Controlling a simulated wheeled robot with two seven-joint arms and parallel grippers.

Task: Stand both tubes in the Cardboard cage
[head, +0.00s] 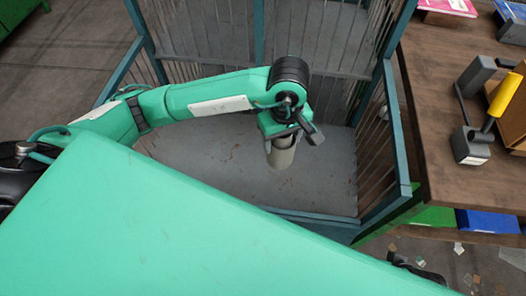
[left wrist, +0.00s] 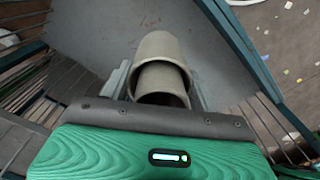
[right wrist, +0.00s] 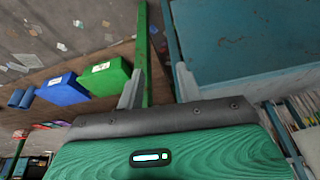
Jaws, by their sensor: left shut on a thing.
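My left gripper (head: 288,131) is low inside the cage, shut on a grey-beige tube (head: 282,156) that points down toward the cage floor. In the left wrist view a nearer hollow tube (left wrist: 162,77) sits between the fingers. A wider rounded grey-beige shape (left wrist: 158,46) shows just beyond it; I cannot tell whether this is the second tube. Whether the held tube touches the floor is unclear. The slatted blue-framed cage (head: 402,180) surrounds the gripper. My right gripper (right wrist: 157,88) is open and empty, its fingers apart, outside the cage.
A brown table (head: 428,105) at the right carries a yellow-handled tool (head: 500,98). Green and blue bins (right wrist: 66,89) show below it. The grey cage floor (head: 225,165) is clear around the tube. Scraps litter the ground at the lower right.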

